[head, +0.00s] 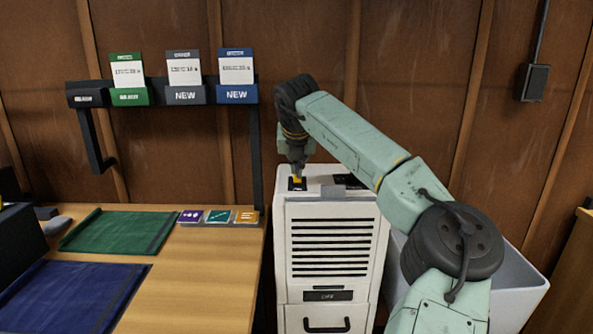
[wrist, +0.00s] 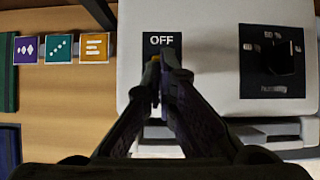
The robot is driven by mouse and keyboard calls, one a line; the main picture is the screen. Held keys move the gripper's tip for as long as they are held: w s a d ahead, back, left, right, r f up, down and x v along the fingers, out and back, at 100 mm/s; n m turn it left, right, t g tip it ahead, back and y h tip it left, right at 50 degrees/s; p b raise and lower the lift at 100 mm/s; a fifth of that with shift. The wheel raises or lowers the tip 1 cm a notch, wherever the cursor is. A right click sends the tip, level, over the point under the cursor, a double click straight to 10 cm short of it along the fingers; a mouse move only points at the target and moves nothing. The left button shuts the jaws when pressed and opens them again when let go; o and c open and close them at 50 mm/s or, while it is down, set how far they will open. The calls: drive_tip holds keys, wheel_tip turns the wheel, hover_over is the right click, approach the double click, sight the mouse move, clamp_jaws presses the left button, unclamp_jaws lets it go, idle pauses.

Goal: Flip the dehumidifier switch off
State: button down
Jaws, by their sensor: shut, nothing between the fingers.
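The dehumidifier (head: 284,237) is a white cabinet with dark front vents, standing right of the wooden table. Its switch panel (wrist: 162,41) is black and reads OFF in the wrist view; the panel also shows on the cabinet top in the head view (head: 297,184). A small yellow part shows at my fingertips, but the rocker is mostly hidden behind them. My gripper (wrist: 160,70) is shut and empty, pointing down over the switch panel, at or very near its surface. I cannot tell whether it touches, or which way the switch is set.
A black humidity dial (wrist: 272,62) sits right of the switch. A wooden table (head: 205,285) at left holds a green mat (head: 118,231), a blue mat (head: 70,295) and three coloured tiles (head: 218,216). A pale bin (head: 515,290) stands at right. A wall rack (head: 160,93) holds cards.

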drive_tip(key=shift+w, duration=0.25)
drive_tip(key=shift+r, duration=0.25)
drive_tip(key=shift+r+p, duration=0.6)
drive_tip(key=shift+r, duration=0.1)
